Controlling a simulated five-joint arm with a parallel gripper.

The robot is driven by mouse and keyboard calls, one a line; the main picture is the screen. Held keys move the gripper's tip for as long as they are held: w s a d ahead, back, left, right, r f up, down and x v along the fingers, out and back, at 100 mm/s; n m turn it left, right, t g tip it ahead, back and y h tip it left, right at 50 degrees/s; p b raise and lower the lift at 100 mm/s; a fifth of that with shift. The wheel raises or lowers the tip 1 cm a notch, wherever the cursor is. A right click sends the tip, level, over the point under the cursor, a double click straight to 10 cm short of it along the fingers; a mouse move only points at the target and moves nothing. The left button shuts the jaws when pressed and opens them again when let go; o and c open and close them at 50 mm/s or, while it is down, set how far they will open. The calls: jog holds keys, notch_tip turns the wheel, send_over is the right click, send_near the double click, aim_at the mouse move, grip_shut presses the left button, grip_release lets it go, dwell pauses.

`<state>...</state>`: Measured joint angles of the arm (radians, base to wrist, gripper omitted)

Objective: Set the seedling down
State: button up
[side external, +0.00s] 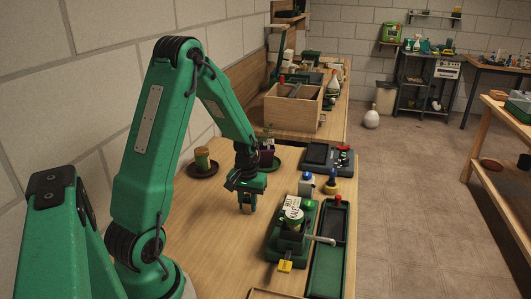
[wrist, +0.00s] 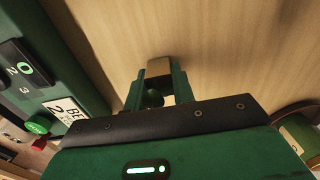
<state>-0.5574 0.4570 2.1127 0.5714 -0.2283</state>
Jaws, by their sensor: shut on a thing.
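My gripper (side external: 247,203) points down low over the wooden bench, left of the green device. It is shut on a small brown, block-like piece (side external: 247,209), which I take to be the seedling's plug. In the wrist view the brown piece (wrist: 159,69) sits at the tips of my green gripper fingers (wrist: 158,82), with a small dark green ball (wrist: 153,98) between them. Most of the held thing is hidden by the fingers. I cannot tell whether its bottom touches the bench.
A tan and green pot (side external: 202,160) stands on a dark saucer (side external: 203,173). A dark purple pot (side external: 266,150) stands behind my gripper. The green device (side external: 275,252), a long green tray (side external: 328,262) and bottles (side external: 306,184) lie to the right. A wooden crate (side external: 291,115) stands behind. Bare bench (side external: 215,225) surrounds my gripper.

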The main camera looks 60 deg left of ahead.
aim_at(248, 201)
jog(key=o, duration=1)
jog(key=shift+c, duration=0.2)
jog(key=shift+r, duration=0.15)
notch_tip(248, 201, up, 12)
dwell(0.4)
jog(key=s+d+r+m+t, duration=0.2)
jog(key=s+d+r+m, duration=0.2)
jog(key=d, duration=0.6)
jog(key=s+d+r+m+t, duration=0.3)
jog(key=s+d+r+m, duration=0.2)
jog(key=d, duration=0.5)
jog(key=shift+s+d+r+t, duration=0.25)
jog(key=shift+s+r, duration=0.35)
jog(key=shift+r, duration=0.65)
